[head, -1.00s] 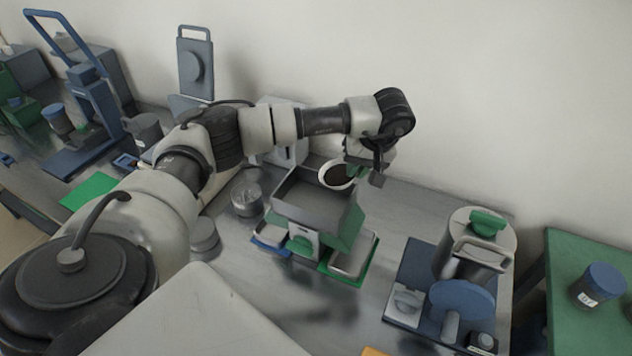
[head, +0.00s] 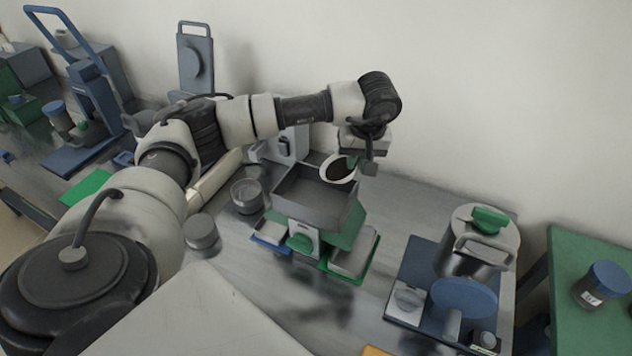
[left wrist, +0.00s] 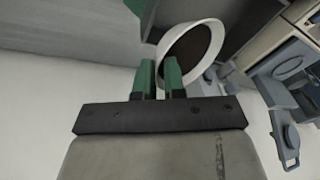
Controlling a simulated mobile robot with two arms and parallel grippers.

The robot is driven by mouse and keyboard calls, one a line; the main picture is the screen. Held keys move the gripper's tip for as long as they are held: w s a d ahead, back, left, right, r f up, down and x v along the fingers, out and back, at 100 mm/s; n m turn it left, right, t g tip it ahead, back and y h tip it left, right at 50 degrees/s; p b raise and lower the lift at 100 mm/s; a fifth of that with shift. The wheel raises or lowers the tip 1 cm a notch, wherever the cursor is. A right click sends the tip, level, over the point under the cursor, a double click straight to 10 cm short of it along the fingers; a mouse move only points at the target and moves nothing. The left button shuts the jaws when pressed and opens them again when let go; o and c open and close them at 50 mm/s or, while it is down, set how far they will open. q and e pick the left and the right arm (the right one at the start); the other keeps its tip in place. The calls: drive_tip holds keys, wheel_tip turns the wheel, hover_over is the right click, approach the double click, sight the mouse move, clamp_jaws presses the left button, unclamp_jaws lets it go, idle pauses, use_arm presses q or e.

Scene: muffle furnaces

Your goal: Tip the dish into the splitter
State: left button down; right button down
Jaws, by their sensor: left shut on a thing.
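The dish (head: 325,172) is white-rimmed with dark contents. My left gripper (head: 354,162) is shut on the dish's rim from its right side. In the left wrist view the green fingers (left wrist: 159,72) meet the dish's rim (left wrist: 212,30), and the dark contents show inside. The splitter (head: 315,196) is a grey open hopper on a green body, with a tray at its front. The dish is over the hopper's back right corner and looks somewhat tilted. Its height above the hopper is hard to tell. The hopper's visible floor looks bare. My right gripper is out of view.
A round metal tin (head: 247,194) and a lidded grey tin (head: 202,234) stand left of the splitter. A blue-based machine (head: 455,285) stands to the right. A green table (head: 590,245) holds a blue-lidded jar (head: 598,287). Bare bench lies in front of the splitter.

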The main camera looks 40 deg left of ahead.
use_arm(q)
drive_tip(key=shift+s+a+r+t+h+b, duration=0.2)
drive_tip(key=shift+t+h+b, duration=0.1)
drive_tip(key=shift+h+b, duration=0.1)
drive_tip(key=shift+r, duration=0.2)
drive_tip(key=shift+s+a+r+t+h+b, duration=0.15)
drive_tip(key=shift+a+t+h+b, duration=0.1)
drive_tip(key=shift+t+h+b, duration=0.45)
drive_tip(key=shift+r+b, duration=0.1)
drive_tip(key=shift+b, duration=0.25)
drive_tip(key=shift+a+r, duration=0.1)
drive_tip(key=shift+r, duration=0.1)
